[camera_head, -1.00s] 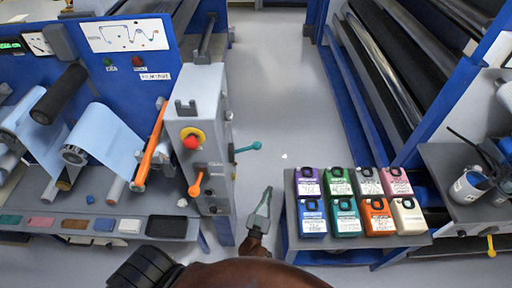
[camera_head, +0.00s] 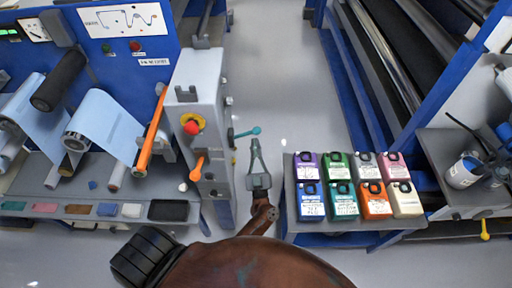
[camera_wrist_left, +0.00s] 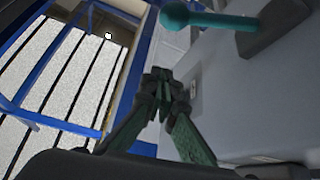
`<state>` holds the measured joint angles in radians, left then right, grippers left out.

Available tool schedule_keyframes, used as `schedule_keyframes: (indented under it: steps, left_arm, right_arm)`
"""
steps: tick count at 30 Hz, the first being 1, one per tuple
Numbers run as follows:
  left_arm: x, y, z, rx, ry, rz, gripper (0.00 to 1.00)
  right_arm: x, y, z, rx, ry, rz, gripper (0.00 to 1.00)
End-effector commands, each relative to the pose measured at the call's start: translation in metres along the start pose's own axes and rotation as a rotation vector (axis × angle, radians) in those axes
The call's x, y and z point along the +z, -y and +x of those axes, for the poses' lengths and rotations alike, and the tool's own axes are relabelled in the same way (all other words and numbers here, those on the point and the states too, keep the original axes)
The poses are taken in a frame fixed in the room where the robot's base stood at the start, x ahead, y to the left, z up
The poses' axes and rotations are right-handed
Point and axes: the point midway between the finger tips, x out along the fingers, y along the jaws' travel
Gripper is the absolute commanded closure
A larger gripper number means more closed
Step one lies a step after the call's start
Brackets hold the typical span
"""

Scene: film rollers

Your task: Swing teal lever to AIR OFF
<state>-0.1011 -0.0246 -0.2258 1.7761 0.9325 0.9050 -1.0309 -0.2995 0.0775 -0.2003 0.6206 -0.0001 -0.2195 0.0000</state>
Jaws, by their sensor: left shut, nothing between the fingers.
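The teal lever (camera_head: 247,132) sticks out to the right from the side of the grey control cabinet (camera_head: 193,88), its ball end at the right. In the left wrist view the lever (camera_wrist_left: 208,20) shows at the top, with its dark mount to the right. My left gripper (camera_head: 256,143) is just below the lever's ball end in the head view, pointing away from me. In the wrist view its fingertips (camera_wrist_left: 163,80) are together with nothing between them, apart from the lever. No AIR OFF label can be read. My right gripper is not in view.
An orange lever (camera_head: 197,167) and a red button (camera_head: 192,127) are on the cabinet's front. A cart (camera_head: 290,190) with several colored ink containers stands right of my gripper. Clear floor (camera_head: 285,80) lies beyond the lever.

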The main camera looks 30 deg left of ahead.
Motion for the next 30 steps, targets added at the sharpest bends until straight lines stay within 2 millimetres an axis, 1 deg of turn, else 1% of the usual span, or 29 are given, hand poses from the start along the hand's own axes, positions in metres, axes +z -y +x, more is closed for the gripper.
schedule_keyframes:
  steps: [1,3,9,10,11,13,18,22,30]
  left_arm:
    - [-0.003,-0.001,0.013,0.001,-0.005,0.001,1.0]
    - [-0.003,-0.001,0.028,0.001,-0.005,0.001,1.0]
    - [-0.003,0.0,0.068,0.0,-0.004,0.0,1.0]
    - [-0.001,0.0,0.071,0.001,-0.003,0.001,1.0]
    - [0.01,0.0,0.065,0.003,0.002,0.004,1.0]
    - [0.021,0.001,0.06,0.002,0.003,0.005,1.0]
    - [0.035,0.001,0.055,0.001,0.0,0.003,1.0]
    - [0.038,0.001,0.053,0.0,0.0,0.002,1.0]
    - [0.038,0.0,0.053,0.0,0.0,0.001,1.0]
  right_arm:
    - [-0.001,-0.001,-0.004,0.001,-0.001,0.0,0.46]
    - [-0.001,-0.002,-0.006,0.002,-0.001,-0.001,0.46]
    - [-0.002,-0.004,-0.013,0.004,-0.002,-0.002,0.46]
    - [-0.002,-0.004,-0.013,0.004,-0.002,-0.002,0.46]
    - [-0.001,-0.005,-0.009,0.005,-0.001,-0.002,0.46]
    - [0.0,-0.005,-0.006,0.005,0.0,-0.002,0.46]
    - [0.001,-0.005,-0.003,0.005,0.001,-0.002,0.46]
    - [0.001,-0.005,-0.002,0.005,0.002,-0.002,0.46]
    - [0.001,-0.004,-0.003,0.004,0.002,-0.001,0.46]
